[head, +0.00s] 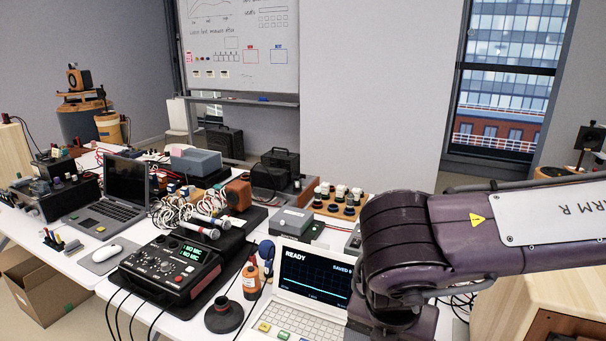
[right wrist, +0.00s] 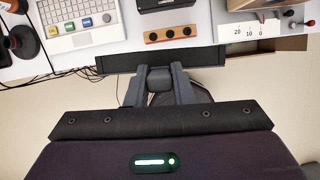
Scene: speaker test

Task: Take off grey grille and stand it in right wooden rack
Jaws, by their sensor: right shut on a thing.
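In the right wrist view my right gripper (right wrist: 159,74) is shut on a long, thin dark grey panel (right wrist: 205,57), seen nearly edge-on. It looks like the grey grille. The panel lies across in front of the fingers, near the table's edge, and its face is mostly hidden. In the head view my right arm comes in from the right and its gripper is below the picture. A pale wooden cabinet (head: 552,315) stands at the lower right, partly behind my arm. I cannot pick out the right wooden rack with certainty. My left gripper is not in view.
A white laptop (head: 320,277) reading READY, an orange bottle (head: 251,281) and a black cone-shaped stand (head: 223,317) crowd the near table. A wooden strip with three dark round parts (right wrist: 172,34) lies beyond the panel. Open floor (right wrist: 40,110) shows left of the gripper.

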